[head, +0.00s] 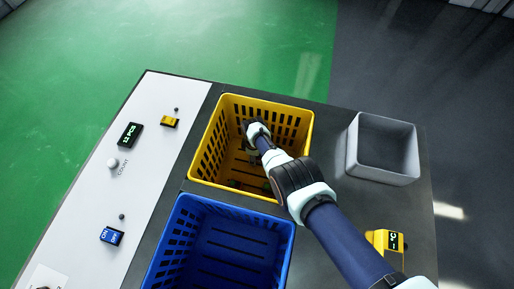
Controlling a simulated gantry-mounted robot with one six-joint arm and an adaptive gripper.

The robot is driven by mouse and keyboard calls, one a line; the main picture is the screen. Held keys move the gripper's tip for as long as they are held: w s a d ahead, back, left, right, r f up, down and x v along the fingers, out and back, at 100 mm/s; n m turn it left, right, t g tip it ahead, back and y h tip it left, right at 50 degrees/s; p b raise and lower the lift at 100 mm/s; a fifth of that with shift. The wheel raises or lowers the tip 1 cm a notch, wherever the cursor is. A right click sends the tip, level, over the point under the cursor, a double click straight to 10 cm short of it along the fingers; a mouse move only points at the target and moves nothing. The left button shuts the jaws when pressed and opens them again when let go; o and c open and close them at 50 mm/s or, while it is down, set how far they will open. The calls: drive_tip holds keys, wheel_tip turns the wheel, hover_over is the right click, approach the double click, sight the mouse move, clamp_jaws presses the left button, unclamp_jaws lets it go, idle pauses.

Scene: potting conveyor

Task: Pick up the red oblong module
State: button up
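I cannot make out a red oblong module anywhere in the head view. My gripper (249,147) is over the yellow basket (222,100), and its fingers point down into it. The fingers are small and dark and partly covered by my wrist, so I cannot tell whether they are open or shut, or whether they hold anything. My arm crosses the basket's right side and hides part of its inside. Some small dark shapes lie on the basket floor, too unclear to name.
A blue basket (181,217) stands in front of the yellow one and looks empty. A grey bin (351,150) stands at the right. A yellow device with a display (378,240) is beside my arm.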

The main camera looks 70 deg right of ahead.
clamp_jaws()
drive_tip(key=shift+r, duration=0.1)
wheel_tip(320, 180, up, 20)
drive_tip(key=p, duration=1.6)
